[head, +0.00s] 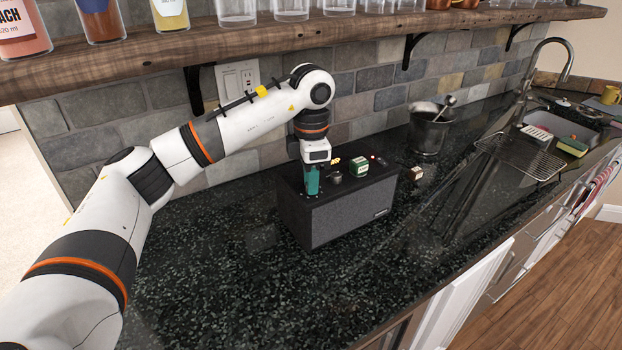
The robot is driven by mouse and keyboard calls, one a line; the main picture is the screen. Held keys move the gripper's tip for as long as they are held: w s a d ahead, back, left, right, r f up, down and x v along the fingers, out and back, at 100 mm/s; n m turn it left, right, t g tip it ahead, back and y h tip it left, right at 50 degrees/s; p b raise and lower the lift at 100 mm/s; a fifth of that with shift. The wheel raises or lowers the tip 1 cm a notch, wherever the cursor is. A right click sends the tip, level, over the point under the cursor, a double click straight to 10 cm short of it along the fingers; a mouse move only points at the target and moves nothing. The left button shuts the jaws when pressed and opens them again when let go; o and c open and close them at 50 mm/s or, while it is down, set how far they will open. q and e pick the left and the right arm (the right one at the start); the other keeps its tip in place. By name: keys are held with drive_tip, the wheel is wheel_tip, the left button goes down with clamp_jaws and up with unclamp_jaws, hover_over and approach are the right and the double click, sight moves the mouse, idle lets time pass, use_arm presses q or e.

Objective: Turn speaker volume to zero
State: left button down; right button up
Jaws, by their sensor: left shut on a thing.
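The speaker (347,213) is a dark box with a grey front grille, standing on the dark speckled counter. My left gripper (312,192) points down at the left part of its top. Its teal fingers are shut on what seems to be a speaker knob, mostly hidden by the fingers. Another dark round knob (336,177) shows just right of the fingers, with a small orange-lit mark behind it. The knob's setting cannot be read. My right gripper is not in view.
A small green and white box (358,166) sits on the speaker top. A small brown and white block (415,174) lies to its right. A metal bucket (428,132) stands behind. A wooden shelf (150,62) with bottles and glasses overhangs. The counter in front is clear.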

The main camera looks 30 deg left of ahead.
use_arm(q)
drive_tip(key=n, duration=0.4)
drive_tip(key=shift+r+n, duration=0.1)
drive_tip(key=shift+n, duration=0.2)
drive_tip(key=n, duration=0.3)
drive_tip(key=shift+n, duration=0.3)
drive_tip(key=n, duration=0.4)
drive_tip(key=shift+n+b, duration=0.3)
drive_tip(key=n, duration=0.4)
drive_tip(key=c, duration=1.2)
unclamp_jaws()
drive_tip(key=shift+c, duration=0.2)
